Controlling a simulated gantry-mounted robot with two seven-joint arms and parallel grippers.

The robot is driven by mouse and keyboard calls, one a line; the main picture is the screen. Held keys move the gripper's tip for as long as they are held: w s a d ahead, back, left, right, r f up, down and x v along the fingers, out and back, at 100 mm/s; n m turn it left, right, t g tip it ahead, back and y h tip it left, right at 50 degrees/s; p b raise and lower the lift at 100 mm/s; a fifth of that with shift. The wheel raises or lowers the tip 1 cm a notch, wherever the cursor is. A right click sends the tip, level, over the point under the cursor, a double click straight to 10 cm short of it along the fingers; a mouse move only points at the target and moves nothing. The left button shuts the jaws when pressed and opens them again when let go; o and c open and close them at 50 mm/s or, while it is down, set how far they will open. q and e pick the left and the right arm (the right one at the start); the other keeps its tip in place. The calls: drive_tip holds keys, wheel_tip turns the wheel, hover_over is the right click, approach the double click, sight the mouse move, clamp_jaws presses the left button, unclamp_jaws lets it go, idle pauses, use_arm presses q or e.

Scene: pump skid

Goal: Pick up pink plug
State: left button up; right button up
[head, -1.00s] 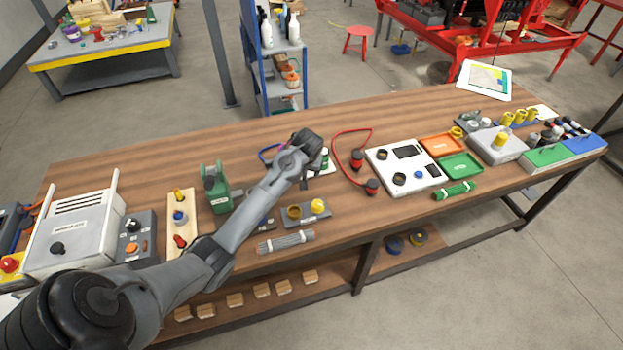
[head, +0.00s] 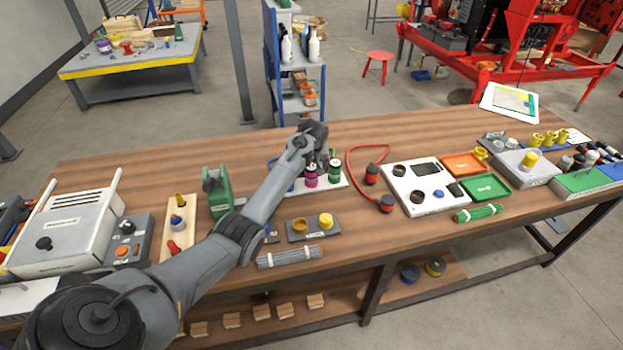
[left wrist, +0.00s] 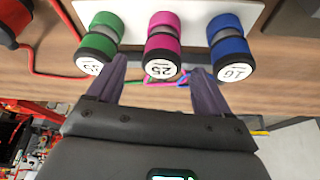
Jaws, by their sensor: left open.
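The pink plug (head: 311,177) stands on a white board (head: 343,181) in the middle of the bench, with a green plug (head: 335,172) to its right and a partly hidden blue plug to its left. In the left wrist view the pink plug (left wrist: 164,32) shows a label "25", between the green plug (left wrist: 103,34) and the blue plug (left wrist: 230,40). My left gripper (head: 313,140) is over the board, close to the plugs. It is open in the left wrist view (left wrist: 159,68), its fingertips on either side of the pink plug's near end, holding nothing. My right gripper is out of view.
A red cable (head: 348,160) with dark red-capped ends lies right of the board. A white panel (head: 408,203) and orange and green trays stand farther right. A green stand (head: 219,190) and a grey block with yellow parts (head: 300,236) are near my left arm.

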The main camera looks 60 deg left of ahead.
sight(311, 169)
use_arm(q)
drive_tip(key=x, duration=0.2)
drive_tip(key=b+x, duration=0.1)
drive_tip(key=x, duration=0.1)
drive_tip(key=shift+s+d+f, duration=0.1)
drive_tip(key=shift+s, duration=0.1)
drive_tip(key=shift+w+a+f+b, duration=0.15)
drive_tip(key=shift+a+f+b, duration=0.15)
drive_tip(key=shift+f, duration=0.2)
drive_tip(key=shift+d, duration=0.1)
drive_tip(key=c, duration=1.2)
